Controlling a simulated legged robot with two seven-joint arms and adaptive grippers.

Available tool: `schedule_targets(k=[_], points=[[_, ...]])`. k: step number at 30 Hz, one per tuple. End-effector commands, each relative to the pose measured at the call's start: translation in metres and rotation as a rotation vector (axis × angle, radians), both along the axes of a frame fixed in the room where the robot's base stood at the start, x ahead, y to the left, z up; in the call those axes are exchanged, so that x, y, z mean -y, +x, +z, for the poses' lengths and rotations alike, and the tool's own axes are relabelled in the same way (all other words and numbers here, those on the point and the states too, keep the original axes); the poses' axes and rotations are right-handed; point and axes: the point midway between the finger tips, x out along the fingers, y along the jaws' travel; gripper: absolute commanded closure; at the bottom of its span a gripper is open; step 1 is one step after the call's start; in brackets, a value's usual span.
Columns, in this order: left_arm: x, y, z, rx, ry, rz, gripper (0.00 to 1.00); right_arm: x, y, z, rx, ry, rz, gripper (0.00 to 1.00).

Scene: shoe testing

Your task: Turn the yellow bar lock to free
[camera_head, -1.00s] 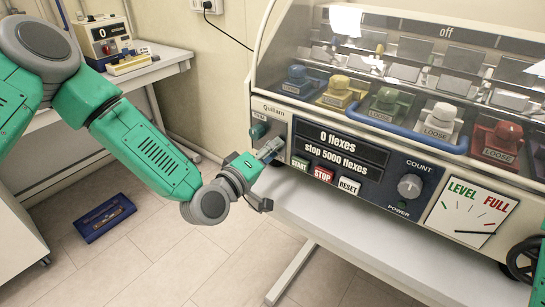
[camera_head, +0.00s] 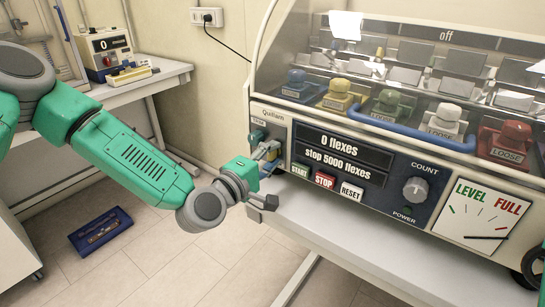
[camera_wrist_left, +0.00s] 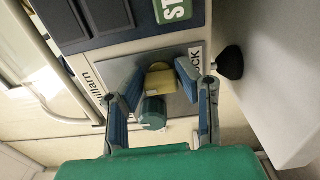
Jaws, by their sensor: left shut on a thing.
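The yellow bar lock (camera_wrist_left: 160,79) shows as a small yellow block on a grey metal plate at the left end of the machine's front. In the wrist view my left gripper (camera_wrist_left: 162,80) has one finger on each side of it and is shut on it. A round teal knob (camera_wrist_left: 153,113) sits beside the lock. In the head view my left gripper (camera_head: 270,153) is at the same plate and partly hides the lock. A "LOCK" label (camera_wrist_left: 195,62) is partly readable beside one finger. My right gripper is out of view.
The machine's front has buttons, a COUNT dial (camera_head: 415,190) and a LEVEL gauge (camera_head: 478,212). A blue handle bar (camera_head: 400,128) runs under the clear cover. The machine stands on a white table (camera_head: 300,212). A blue tray (camera_head: 100,227) lies on the floor.

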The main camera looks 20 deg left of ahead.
Motion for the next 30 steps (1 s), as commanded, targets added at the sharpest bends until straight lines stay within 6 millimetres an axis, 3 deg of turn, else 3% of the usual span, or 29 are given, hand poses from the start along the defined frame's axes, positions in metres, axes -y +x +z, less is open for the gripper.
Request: schedule_targets(k=[7,8,9,20,30], points=[[-0.003,0.003,0.002,0.006,-0.002,0.011,1.00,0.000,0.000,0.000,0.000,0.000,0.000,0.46],[-0.003,0.003,0.002,0.005,-0.002,0.011,0.68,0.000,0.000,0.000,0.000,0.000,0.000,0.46],[-0.003,0.003,0.002,0.005,-0.002,0.011,0.64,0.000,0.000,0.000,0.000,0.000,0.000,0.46],[-0.004,-0.008,0.000,0.001,0.001,0.004,0.64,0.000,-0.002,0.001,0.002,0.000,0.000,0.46],[-0.028,-0.070,-0.001,-0.002,-0.002,0.006,0.64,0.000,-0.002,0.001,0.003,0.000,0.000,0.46]])
